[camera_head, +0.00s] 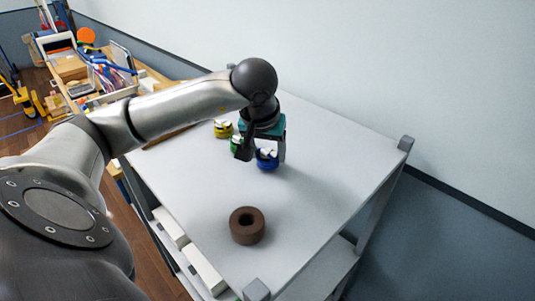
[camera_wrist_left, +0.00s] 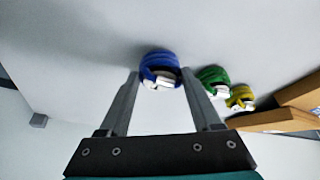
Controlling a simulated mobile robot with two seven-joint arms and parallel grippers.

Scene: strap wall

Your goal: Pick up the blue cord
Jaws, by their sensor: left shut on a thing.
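The blue cord (camera_head: 267,161) is a small coiled bundle with a white band, at the table's middle. In the left wrist view the blue cord (camera_wrist_left: 158,62) sits between the tips of my two fingers. My left gripper (camera_head: 262,155) reaches down from above and is shut on the blue cord; it also shows in the left wrist view (camera_wrist_left: 160,77). I cannot tell whether the cord touches the table. My right gripper is not in view.
A green cord (camera_head: 236,144) lies close beside the gripper, partly hidden by it, and a yellow cord (camera_head: 222,129) is farther back. A brown ring (camera_head: 247,226) lies toward the front of the grey table (camera_head: 320,190). The table's right side is clear.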

